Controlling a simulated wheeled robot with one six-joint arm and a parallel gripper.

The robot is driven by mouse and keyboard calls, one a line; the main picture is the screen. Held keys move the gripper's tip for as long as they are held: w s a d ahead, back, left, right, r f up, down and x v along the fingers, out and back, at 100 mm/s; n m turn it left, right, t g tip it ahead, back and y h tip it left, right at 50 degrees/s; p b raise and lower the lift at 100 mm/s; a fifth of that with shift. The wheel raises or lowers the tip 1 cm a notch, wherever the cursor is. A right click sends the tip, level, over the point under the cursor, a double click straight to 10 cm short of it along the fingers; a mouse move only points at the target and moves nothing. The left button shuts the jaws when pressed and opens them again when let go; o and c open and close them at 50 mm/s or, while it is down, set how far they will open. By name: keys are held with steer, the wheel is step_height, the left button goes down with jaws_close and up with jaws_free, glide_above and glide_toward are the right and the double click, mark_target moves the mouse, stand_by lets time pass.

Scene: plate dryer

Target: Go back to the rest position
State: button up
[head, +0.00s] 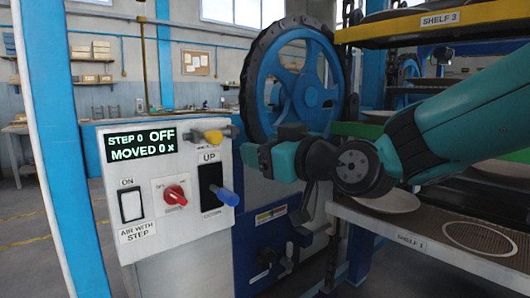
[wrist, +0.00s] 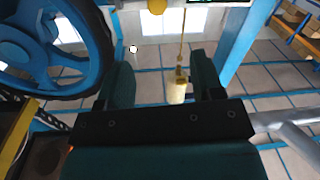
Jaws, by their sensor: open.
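My gripper (head: 258,158) is at the end of my teal arm, right of the control panel (head: 138,247) and in front of the big blue wheel (head: 290,85). In the wrist view my gripper (wrist: 161,72) has its two dark teal fingers wide apart. A pale yellow cylinder on a thin line (wrist: 177,90) shows between them; its distance is unclear, and nothing appears held.
The shelf marked SHELF 3 (head: 440,19) is at upper right. The shelf marked SHELF 1 (head: 410,241) is below my arm, with a round plate (head: 388,201) on it. A blue post (head: 62,150) stands at the left. The wheel (wrist: 85,30) fills the wrist view's upper left.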

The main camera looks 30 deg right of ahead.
stand_by(0.3)
steer(key=s+a+f+n+g+y, duration=0.2)
steer(key=s+a+f+g, duration=0.6)
steer(key=a+f+g, duration=0.25)
steer(key=s+f+g+h, duration=0.2)
steer(key=s+f+g, duration=0.45)
steer(key=s, duration=0.45)
step_height(320, 180, up, 18)
steer(key=p, duration=1.8)
steer(key=shift+s+d+r, duration=0.2)
steer(key=shift+d, duration=0.1)
